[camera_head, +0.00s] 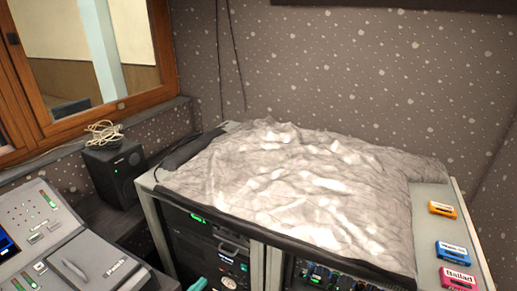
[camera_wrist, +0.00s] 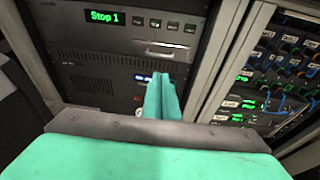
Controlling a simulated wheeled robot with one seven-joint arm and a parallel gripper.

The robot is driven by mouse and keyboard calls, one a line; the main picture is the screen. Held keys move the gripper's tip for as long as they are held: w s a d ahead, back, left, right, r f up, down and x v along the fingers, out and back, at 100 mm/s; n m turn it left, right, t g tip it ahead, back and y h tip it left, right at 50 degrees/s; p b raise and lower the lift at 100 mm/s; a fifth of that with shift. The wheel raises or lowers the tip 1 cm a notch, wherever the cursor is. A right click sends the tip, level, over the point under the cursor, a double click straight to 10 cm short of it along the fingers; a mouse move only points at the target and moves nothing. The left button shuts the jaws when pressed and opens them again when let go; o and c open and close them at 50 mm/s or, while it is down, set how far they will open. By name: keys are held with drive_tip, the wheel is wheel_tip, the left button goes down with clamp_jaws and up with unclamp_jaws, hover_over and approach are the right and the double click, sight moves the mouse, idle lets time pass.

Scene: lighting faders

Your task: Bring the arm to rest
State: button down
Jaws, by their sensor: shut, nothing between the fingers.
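My gripper (camera_wrist: 166,80) shows in the wrist view with its two teal fingers together, shut and empty. It points toward the front of a dark equipment rack (camera_wrist: 98,68). I cannot tell whether the fingertips touch the rack. In the head view only a small teal piece of my gripper (camera_head: 197,285) shows at the bottom edge, in front of the rack (camera_head: 187,238); the rest of the arm is out of view.
A crumpled grey cover (camera_head: 290,185) lies over the rack top. Cassettes, orange (camera_head: 442,209), blue (camera_head: 453,253) and pink (camera_head: 459,279), lie at its right end. A fader console (camera_head: 55,235) stands at left. A black speaker (camera_head: 116,174) with a coiled cable (camera_head: 103,133) stands behind it.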

drive_tip(key=s+d+f+m+g+y, duration=0.1)
drive_tip(key=s+d+f+m+y, duration=0.3)
drive_tip(key=s+d+f, duration=0.6)
drive_tip(key=s+d+f+m+g+y, duration=0.1)
drive_tip(key=s+d+f+m, duration=0.3)
drive_tip(key=s+m, duration=0.35)
drive_tip(key=s+d+r+m+t, duration=0.1)
drive_tip(key=s+d+r+m, duration=0.3)
drive_tip(key=s+r+m, duration=0.5)
drive_tip(key=s+d+r+m+t, duration=0.2)
drive_tip(key=s+d+r+m, duration=0.3)
drive_tip(key=s+r+m, duration=0.4)
drive_tip(key=shift+s+m, duration=1.05)
